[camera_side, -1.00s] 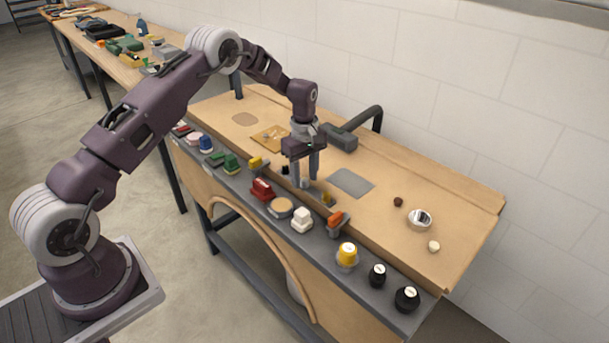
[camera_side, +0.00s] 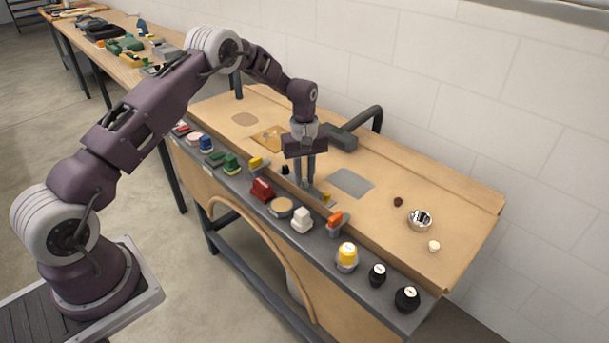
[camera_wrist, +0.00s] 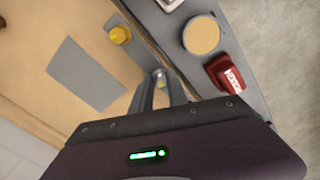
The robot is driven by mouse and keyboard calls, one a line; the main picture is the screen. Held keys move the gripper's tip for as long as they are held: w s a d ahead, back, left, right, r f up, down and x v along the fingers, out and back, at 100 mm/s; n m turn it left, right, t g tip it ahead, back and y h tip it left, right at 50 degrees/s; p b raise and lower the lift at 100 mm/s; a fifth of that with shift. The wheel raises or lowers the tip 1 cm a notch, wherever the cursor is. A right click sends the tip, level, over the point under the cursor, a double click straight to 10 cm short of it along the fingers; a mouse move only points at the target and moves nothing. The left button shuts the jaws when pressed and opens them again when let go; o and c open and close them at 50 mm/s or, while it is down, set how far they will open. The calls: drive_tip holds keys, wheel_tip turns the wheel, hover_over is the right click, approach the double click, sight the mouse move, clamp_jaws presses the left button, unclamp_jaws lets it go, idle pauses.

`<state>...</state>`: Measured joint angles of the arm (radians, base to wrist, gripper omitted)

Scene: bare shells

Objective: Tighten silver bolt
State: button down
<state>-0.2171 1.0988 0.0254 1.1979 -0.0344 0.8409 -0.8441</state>
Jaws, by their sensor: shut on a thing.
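The silver bolt (camera_wrist: 160,78) shows as a small bright piece between my fingertips in the wrist view; most of it is hidden by the fingers. My gripper (camera_wrist: 161,84) points down and is shut on it. In the side view my gripper (camera_side: 305,189) is low at the front of the wooden bench top, beside the grey control strip. The bolt cannot be made out clearly there.
A yellow knob (camera_side: 326,198) and a grey square plate (camera_side: 350,183) lie close to the right of my gripper. A red block (camera_side: 262,189), a tan round button (camera_side: 281,207) and a white block (camera_side: 302,219) line the grey strip in front. A dark clamp-like arm (camera_side: 345,136) stands behind.

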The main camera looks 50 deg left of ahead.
sight(305, 179)
drive_tip(key=m, duration=0.5)
drive_tip(key=shift+m, duration=0.3)
drive_tip(key=m, duration=0.4)
drive_tip(key=shift+m, duration=0.3)
drive_tip(key=m, duration=1)
drive_tip(key=c, duration=1.3)
unclamp_jaws()
wheel_tip(305, 179, up, 7)
drive_tip(key=shift+r, duration=0.1)
